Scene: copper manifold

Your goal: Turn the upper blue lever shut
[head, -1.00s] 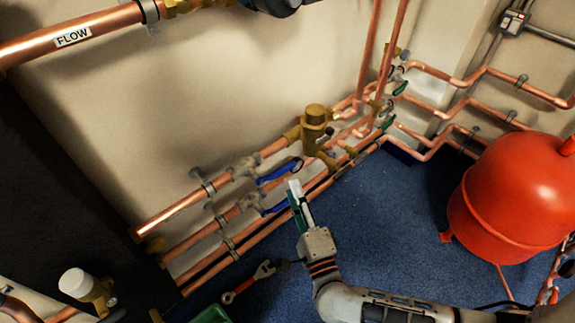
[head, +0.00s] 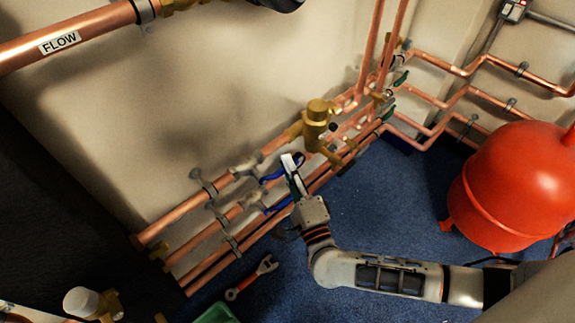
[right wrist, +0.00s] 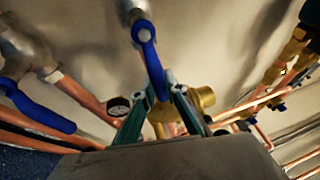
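The upper blue lever (head: 270,177) sits on the upper copper pipe's valve (head: 244,168) and lies roughly along the pipe. My right gripper (head: 289,163) is at its free end and partly covers it. In the right wrist view the upper lever (right wrist: 151,62) hangs from its valve, with its free end between my two spread fingers (right wrist: 158,108). I cannot tell whether either finger touches it. The lower blue lever (head: 279,205) is just below, partly behind my gripper; it also shows at left in the right wrist view (right wrist: 38,107). My left gripper is not in view.
A brass valve body (head: 317,120) stands on the pipes right of the levers. A wrench (head: 251,278) lies on the blue floor. A red tank (head: 512,190) stands at right. The floor between is clear.

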